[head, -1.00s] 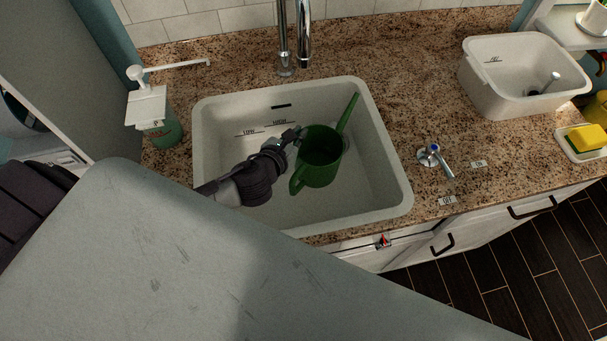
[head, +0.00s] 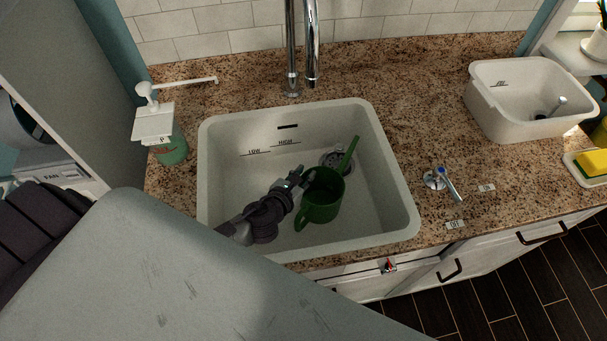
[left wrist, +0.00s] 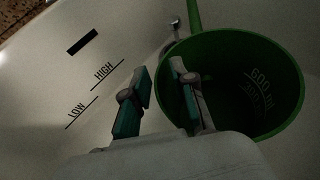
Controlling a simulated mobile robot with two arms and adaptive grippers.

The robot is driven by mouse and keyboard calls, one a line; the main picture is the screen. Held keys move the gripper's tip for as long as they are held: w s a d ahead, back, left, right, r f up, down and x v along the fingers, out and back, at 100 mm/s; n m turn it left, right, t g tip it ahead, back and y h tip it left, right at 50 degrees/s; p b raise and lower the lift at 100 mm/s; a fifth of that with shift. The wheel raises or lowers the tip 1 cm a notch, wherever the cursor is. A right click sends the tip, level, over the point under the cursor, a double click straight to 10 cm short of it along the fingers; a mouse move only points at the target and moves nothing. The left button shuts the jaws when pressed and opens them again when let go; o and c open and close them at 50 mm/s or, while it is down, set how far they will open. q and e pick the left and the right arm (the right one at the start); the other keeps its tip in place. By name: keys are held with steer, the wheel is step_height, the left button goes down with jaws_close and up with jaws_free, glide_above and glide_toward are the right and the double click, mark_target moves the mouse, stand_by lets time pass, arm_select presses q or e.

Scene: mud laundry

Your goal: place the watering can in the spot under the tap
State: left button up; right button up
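The green watering can (head: 322,205) is upright, low in the white sink (head: 245,185), apparently on its floor. Its spout points up and right across the drain; its handle faces the front left. The tap (head: 311,45) rises behind the sink, its outlet above and behind the can. My left gripper (head: 302,181) is at the can's left rim. In the left wrist view the fingers (left wrist: 160,100) are apart, with the can's near wall (left wrist: 230,55) between them: one finger outside, one over the opening. My right gripper is not in view.
A tap lever (head: 440,182) is on the counter right of the sink. A soap dispenser (head: 165,145) stands at left, a white tub (head: 530,105) at back right, and a yellow sponge (head: 593,163) at far right. The sink's right side is clear.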

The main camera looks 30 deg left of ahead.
arm_select(q)
steer(key=b+v, duration=0.1)
steer(key=v, duration=1.1)
stand_by(0.5)
